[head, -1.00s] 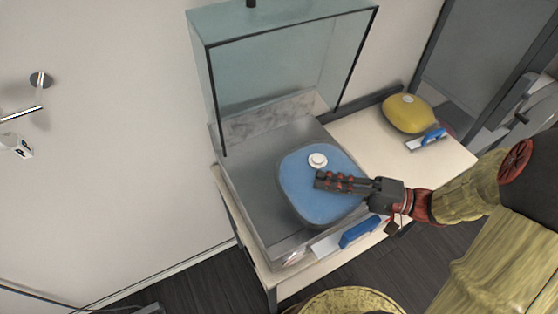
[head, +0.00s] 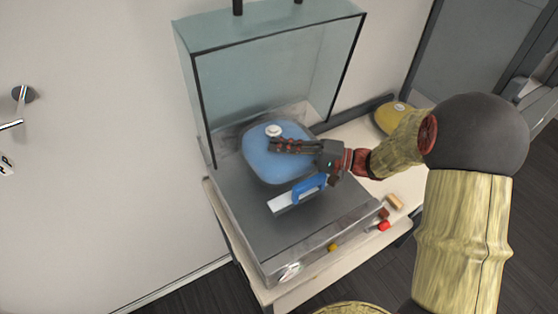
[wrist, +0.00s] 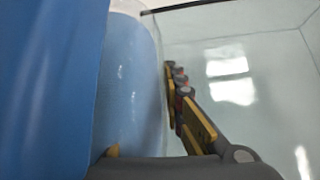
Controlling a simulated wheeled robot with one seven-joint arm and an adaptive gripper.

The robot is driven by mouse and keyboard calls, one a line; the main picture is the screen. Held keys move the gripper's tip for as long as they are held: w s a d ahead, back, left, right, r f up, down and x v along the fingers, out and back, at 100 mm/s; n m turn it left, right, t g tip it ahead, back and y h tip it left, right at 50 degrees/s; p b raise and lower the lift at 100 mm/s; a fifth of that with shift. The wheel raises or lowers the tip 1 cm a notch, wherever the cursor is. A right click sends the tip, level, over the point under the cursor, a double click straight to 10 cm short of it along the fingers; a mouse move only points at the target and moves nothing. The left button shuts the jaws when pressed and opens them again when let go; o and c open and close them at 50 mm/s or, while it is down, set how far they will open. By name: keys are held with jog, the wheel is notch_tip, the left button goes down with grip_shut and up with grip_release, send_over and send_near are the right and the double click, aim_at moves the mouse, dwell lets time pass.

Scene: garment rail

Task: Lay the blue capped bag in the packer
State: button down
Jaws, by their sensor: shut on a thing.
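The blue capped bag (head: 262,163) is rounded and bright blue with a white round cap (head: 273,130). My gripper (head: 290,147) reaches in from the right and is shut on it, with the fingers lying across its upper face below the cap. In the wrist view the bag's blue surface (wrist: 130,90) fills the left side. The packer (head: 240,215) is a grey metal bed with its clear lid (head: 290,70) standing open behind. The bag is over the rear part of the bed; I cannot tell whether it touches it. A blue-handled white piece (head: 300,195) is at the bag's lower edge.
A yellow bag (head: 391,120) lies on the table to the right, partly hidden by my arm.

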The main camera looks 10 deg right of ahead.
jog(key=shift+w+f+b, duration=0.15)
jog(key=shift+f+b, duration=0.5)
jog(key=shift+f, duration=1.75)
jog(key=shift+f, duration=0.1)
jog(key=shift+f, duration=0.1)
jog(key=c, duration=2)
grip_release()
jog(key=shift+o, duration=0.5)
jog(key=shift+d+r, duration=0.2)
jog(key=p+v, duration=0.1)
jog(key=v, duration=1)
jog(key=shift+d, duration=0.25)
